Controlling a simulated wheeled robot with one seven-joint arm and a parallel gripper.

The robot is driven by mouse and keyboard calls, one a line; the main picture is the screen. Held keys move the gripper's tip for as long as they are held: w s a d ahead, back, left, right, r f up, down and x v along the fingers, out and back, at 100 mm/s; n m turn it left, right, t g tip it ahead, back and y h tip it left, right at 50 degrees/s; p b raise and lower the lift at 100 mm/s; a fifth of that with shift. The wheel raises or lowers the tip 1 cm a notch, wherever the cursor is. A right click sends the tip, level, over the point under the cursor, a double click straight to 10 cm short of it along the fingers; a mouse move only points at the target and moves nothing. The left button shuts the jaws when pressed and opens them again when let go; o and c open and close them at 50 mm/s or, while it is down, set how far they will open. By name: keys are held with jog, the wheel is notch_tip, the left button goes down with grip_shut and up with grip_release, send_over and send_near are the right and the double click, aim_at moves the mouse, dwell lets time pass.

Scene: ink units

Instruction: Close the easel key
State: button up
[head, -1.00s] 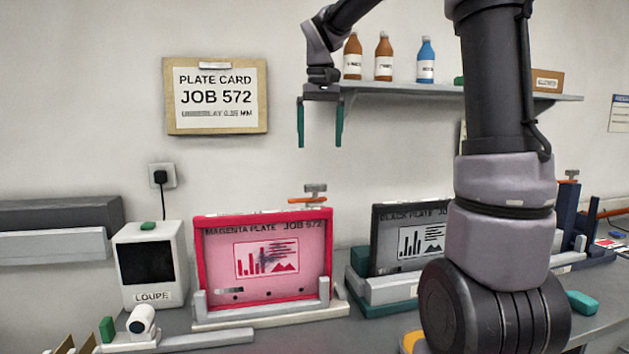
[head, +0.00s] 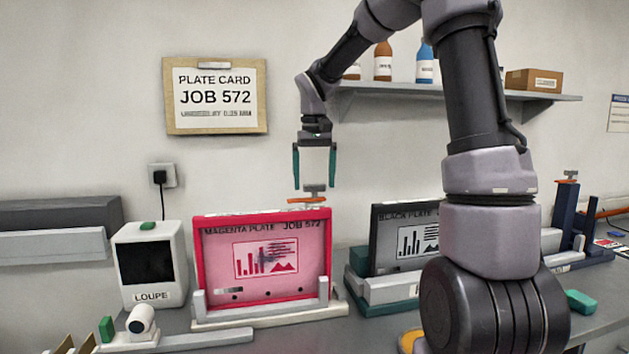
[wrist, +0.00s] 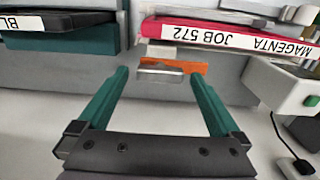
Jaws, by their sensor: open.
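The magenta plate (head: 266,260) stands upright in a pale easel (head: 270,315). A grey easel key (head: 314,190) with an orange bar (head: 306,200) stands above its top edge; in the wrist view the grey key (wrist: 160,72) and orange bar (wrist: 189,66) lie by the plate's top edge. My gripper (head: 314,187) points down over the key, its two green fingers apart and empty. In the wrist view my gripper (wrist: 159,74) has the key between or just beyond its fingertips; I cannot tell whether they touch.
A black plate (head: 400,240) stands on a green-based easel to the right, and a dark blue stand (head: 565,222) with its own key is farther right. A loupe box (head: 150,265) is at left. A shelf (head: 450,95) with bottles and a carton is above.

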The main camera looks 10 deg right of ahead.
jog(key=shift+f, duration=0.25)
grip_shut()
